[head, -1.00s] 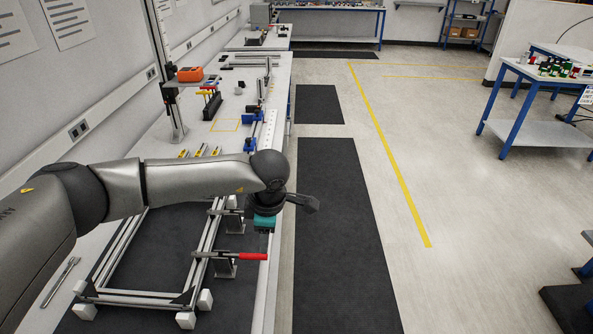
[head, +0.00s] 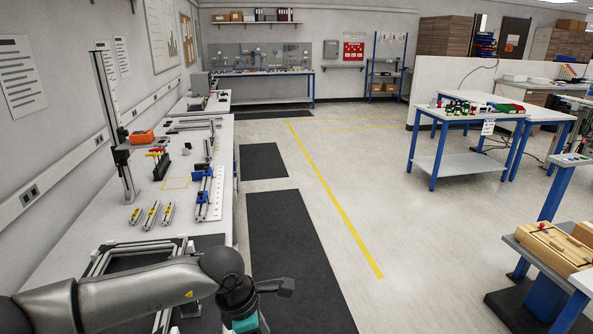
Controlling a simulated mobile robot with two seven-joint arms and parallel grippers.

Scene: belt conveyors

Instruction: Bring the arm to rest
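My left arm reaches in from the lower left, over the near end of the long workbench (head: 75,242). Its wrist and the teal part of my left gripper (head: 246,324) are at the bottom edge, just past the bench's right edge. The fingertips are cut off by the picture's edge, so I cannot see whether they are open or hold anything. My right arm and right gripper do not show.
An aluminium frame (head: 138,244) lies on the bench under my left arm. An upright post (head: 113,130), an orange device (head: 142,136) and several yellow-marked tools stand beyond. Dark mats (head: 290,250) line the floor. A wooden box (head: 553,247) is at right; the middle floor is clear.

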